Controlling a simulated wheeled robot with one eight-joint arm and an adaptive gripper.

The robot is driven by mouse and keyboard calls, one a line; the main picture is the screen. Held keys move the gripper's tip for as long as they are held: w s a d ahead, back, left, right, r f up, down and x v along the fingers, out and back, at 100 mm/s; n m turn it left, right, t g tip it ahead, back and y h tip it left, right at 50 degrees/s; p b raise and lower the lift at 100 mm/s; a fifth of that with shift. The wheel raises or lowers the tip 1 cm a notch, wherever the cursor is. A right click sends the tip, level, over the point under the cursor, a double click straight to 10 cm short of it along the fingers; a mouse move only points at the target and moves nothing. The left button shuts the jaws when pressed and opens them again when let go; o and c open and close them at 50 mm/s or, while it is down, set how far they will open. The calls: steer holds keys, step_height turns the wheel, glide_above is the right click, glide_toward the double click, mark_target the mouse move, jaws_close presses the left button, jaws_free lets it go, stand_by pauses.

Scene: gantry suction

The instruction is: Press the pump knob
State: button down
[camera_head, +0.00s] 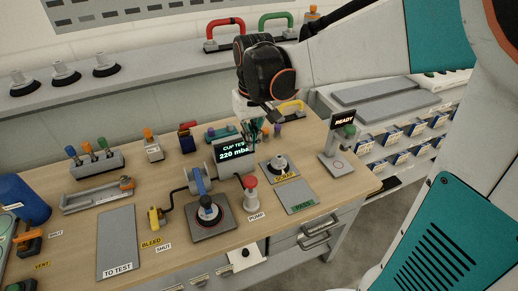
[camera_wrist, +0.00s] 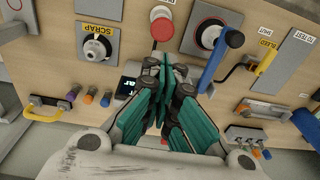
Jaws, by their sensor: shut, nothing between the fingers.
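The pump knob (camera_head: 250,183) is a red mushroom-shaped button on a pale stem, standing on the wooden bench behind the PUMP label (camera_head: 256,217). In the wrist view the red knob (camera_wrist: 162,20) shows at the top middle, beyond my fingertips. My gripper (camera_head: 255,130) is shut and empty, held above the bench near the cup test display (camera_head: 232,151), behind the knob and apart from it. In the wrist view my gripper (camera_wrist: 166,66) has its teal fingers closed together. The display reads about 220 mbar; its last letters are partly hidden.
A suction cup (camera_head: 208,211) sits on a grey plate left of the knob, with a blue lever (camera_head: 197,181) behind it. A SCRAP plate (camera_head: 290,176) with a cup and a green-labelled plate (camera_head: 297,197) lie right. A READY post (camera_head: 343,140) stands at the bench's right end.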

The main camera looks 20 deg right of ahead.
mark_target(250, 178)
steer(key=shift+s, duration=0.15)
steer(key=f+b, duration=0.1)
steer(key=f, duration=0.3)
steer(key=f+b, duration=0.1)
steer(key=f, duration=0.4)
steer(key=w+f+b, duration=0.1)
steer(key=f, duration=0.4)
steer(key=shift+a+b, duration=0.25)
steer(key=shift+b, duration=0.05)
step_height(250, 178, down, 4)
steer(key=b, duration=0.2)
steer(key=shift+r+b, duration=0.15)
steer(key=shift+b, duration=0.25)
steer(key=shift+r, duration=0.1)
step_height(250, 178, up, 14)
steer(key=s+p, duration=0.1)
steer(key=p, duration=0.4)
steer(key=shift+d, duration=0.2)
